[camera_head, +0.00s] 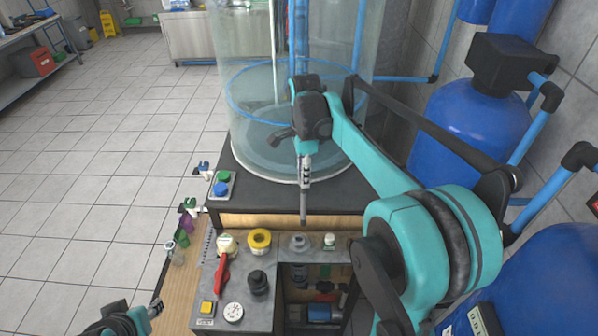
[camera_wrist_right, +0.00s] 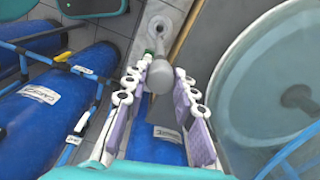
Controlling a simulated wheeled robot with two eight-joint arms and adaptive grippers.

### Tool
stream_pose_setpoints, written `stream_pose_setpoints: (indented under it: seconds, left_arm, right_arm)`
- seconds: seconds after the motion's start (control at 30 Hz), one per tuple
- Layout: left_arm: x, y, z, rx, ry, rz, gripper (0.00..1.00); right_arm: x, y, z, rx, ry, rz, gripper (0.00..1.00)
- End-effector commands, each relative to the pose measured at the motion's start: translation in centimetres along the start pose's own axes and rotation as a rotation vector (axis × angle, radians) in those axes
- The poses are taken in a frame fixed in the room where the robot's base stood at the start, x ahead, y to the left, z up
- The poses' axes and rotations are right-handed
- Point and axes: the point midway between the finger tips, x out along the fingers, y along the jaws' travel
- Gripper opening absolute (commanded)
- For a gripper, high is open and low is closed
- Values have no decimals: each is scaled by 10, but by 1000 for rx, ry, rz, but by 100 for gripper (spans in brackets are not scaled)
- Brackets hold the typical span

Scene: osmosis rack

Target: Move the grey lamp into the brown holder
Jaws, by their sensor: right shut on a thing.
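My right gripper (camera_head: 305,172) is above the rack's front, pointing down, and is shut on the grey lamp (camera_head: 303,205). The lamp hangs below the fingers, long and thin, roughly upright. In the right wrist view the lamp (camera_wrist_right: 160,76) shows as a grey rounded piece between the purple finger pads of the right gripper (camera_wrist_right: 163,105). A round grey fitting (camera_head: 299,243) on the panel lies just below the lamp's lower end in the head view; a gap seems to remain between them. I cannot make out a clearly brown holder. My left gripper (camera_head: 154,308) is at the lower left, partly cut off.
The panel carries a yellow ring (camera_head: 259,239), a red-handled valve (camera_head: 222,276), a black knob (camera_head: 258,283) and a white gauge (camera_head: 233,312). A clear tank (camera_head: 250,130) stands behind, blue tanks (camera_head: 470,130) at right. Floor at left is open.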

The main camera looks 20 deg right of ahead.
Motion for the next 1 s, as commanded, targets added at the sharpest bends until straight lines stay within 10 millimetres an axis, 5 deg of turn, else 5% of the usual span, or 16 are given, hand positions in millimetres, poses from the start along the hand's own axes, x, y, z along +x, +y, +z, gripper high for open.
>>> stream_pose_setpoints:
  seconds: [0.3,0.5,1.0]
  left_arm:
    - [-67,0,-48,0,0,0,40]
    - [-92,0,-66,0,0,0,40]
    - [-82,0,-59,0,0,0,40]
  right_arm:
    - [16,8,-108,11,0,-1,10]
    - [31,29,-156,6,0,-2,10]
    - [70,40,-172,1,0,-2,10]
